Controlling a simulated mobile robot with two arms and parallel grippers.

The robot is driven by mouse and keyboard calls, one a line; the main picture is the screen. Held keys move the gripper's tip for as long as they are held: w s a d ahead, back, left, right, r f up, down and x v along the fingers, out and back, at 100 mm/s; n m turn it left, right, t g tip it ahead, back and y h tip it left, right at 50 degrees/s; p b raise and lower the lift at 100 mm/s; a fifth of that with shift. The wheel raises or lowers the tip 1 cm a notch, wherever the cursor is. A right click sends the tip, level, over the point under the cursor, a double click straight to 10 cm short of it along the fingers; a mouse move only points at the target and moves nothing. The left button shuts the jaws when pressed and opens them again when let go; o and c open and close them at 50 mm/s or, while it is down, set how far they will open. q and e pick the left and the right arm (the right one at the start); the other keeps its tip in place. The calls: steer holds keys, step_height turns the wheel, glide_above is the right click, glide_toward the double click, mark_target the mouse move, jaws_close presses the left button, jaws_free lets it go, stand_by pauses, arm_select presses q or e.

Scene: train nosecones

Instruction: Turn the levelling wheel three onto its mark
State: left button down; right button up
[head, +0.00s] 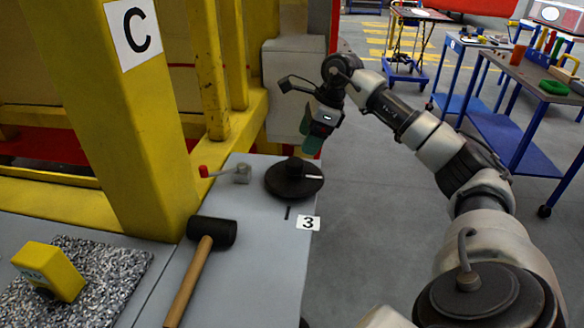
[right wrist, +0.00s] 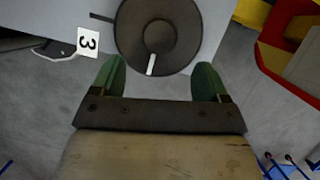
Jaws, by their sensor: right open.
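Levelling wheel three (head: 283,189) is a dark round disc with a raised hub, on the grey bench top. Its white line points right in the head view, away from the short dark bench mark (head: 287,213) beside the "3" label (head: 307,223). In the right wrist view the wheel (right wrist: 130,40) is just beyond the fingertips, its white line towards my gripper and the bench mark (right wrist: 100,17) off to the left. My right gripper (head: 312,138) is open, its green fingers (right wrist: 159,78) apart and empty, close to the wheel's edge. My left gripper is not in view.
A red-knobbed lever (head: 242,173) stands left of the wheel. A mallet (head: 211,232) and a yellow block (head: 52,269) on a speckled mat (head: 112,262) lie nearer. A yellow post (head: 110,110) marked C rises at left. Open floor lies right of the bench.

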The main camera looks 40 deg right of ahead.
mark_target(296, 162)
steer(key=x, duration=0.8)
steer(key=shift+w+a+f, duration=0.1)
steer(key=shift+f, duration=0.2)
steer(key=c, duration=1.3)
steer(key=shift+p, duration=0.3)
